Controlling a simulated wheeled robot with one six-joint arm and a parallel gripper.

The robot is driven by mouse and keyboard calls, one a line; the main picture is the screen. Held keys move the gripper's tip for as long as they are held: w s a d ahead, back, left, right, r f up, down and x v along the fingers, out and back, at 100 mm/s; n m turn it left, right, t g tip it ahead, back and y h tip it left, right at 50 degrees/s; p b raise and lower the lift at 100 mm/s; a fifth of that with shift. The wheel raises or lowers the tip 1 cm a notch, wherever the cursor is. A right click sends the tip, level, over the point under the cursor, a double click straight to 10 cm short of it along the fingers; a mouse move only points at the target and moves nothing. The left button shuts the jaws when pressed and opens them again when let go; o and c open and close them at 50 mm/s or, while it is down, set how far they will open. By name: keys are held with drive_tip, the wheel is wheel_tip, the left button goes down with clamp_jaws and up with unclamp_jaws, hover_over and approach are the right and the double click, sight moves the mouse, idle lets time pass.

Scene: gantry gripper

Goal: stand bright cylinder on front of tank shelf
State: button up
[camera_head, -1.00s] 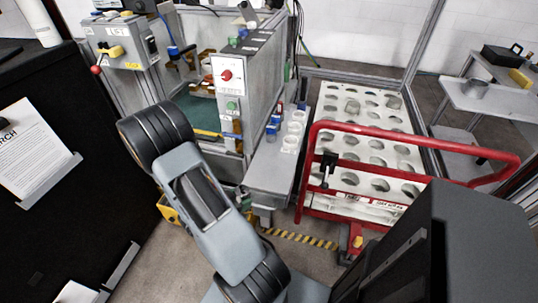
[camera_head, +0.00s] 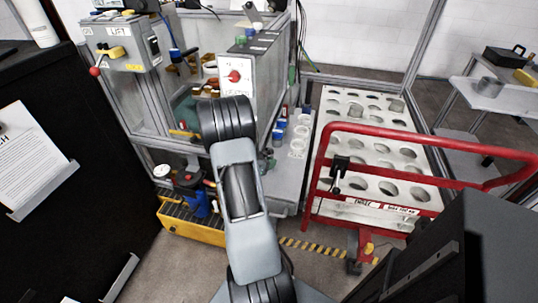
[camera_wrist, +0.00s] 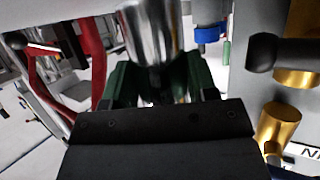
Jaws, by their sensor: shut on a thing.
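A bright shiny metal cylinder (camera_wrist: 150,28) is at the top middle of the wrist view, partly cut off by the frame edge. My gripper (camera_wrist: 158,75), with dark green fingers, is shut on it. In the head view my arm hides the gripper and the cylinder. A narrow grey shelf (camera_head: 287,187) runs along the right side of the clear-walled tank (camera_head: 135,100); I cannot tell whether it is the tank shelf. White ring-shaped holders and small blue-capped items stand on it.
A red rail (camera_head: 420,141) stands before a white rack with round holes (camera_head: 368,155) at right. A yellow grated box (camera_head: 190,222) with a blue device is low at left. Brass-coloured fittings (camera_wrist: 273,125) are close at right in the wrist view. A black cabinet fills the left.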

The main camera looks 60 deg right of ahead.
drive_tip(key=d, duration=0.2)
drive_tip(key=w+d, duration=0.1)
drive_tip(key=d, duration=0.1)
drive_tip(key=shift+d+b, duration=0.35)
drive_tip(key=shift+b, duration=0.05)
drive_tip(key=shift+w+a+f+b, duration=0.1)
drive_tip(key=shift+w+f+b, duration=0.1)
drive_tip(key=shift+f+b, duration=0.2)
drive_tip(key=shift+a+r, duration=0.1)
drive_tip(key=shift+s, duration=0.15)
drive_tip(key=o, duration=1.3)
drive_tip(key=shift+c, duration=0.2)
